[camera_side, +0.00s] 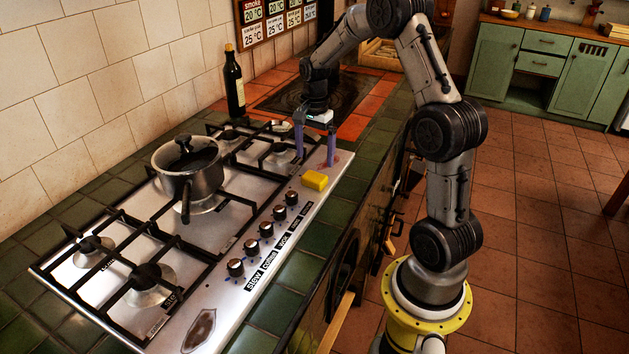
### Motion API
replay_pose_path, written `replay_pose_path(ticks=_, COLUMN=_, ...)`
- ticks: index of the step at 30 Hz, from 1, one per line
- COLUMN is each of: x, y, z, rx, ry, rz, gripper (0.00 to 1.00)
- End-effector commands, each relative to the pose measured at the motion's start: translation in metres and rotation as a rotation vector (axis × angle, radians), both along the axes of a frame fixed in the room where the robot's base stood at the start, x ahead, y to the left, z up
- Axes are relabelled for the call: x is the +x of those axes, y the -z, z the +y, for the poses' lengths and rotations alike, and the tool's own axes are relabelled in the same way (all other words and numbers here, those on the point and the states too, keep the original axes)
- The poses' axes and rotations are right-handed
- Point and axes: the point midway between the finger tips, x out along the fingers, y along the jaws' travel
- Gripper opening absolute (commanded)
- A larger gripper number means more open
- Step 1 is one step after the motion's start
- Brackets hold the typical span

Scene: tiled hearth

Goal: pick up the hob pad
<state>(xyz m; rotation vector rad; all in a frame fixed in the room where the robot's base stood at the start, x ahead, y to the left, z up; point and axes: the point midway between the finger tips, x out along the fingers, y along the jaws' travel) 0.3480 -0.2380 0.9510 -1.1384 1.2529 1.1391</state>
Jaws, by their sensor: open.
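A small yellow block, which looks like the hob pad (314,180), lies on the steel hob's right-hand strip, just beyond the row of knobs. My gripper (315,161) points down just above and behind the yellow pad in the side view. Its two purple-grey fingers are apart, one on the left and one on the right, with nothing between them. The gripper appears apart from the pad, though the exact gap is hard to tell from this angle.
A lidded pot (190,178) stands on the hob (225,262) among black grates. Several knobs (265,229) line the hob's front strip. A dark bottle (234,84) stands by the tiled wall. Green tiles (345,190) right of the pad are clear.

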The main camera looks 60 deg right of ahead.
Motion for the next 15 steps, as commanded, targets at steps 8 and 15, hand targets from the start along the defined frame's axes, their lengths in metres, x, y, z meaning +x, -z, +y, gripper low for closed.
replay_pose_path(ticks=8, x=0.000, y=0.022, z=0.000, rx=0.001, ry=-0.001, rz=0.002, gripper=1.00)
replay_pose_path(ticks=15, x=0.001, y=0.055, z=-0.001, rx=0.001, ry=-0.001, rz=0.002, gripper=1.00)
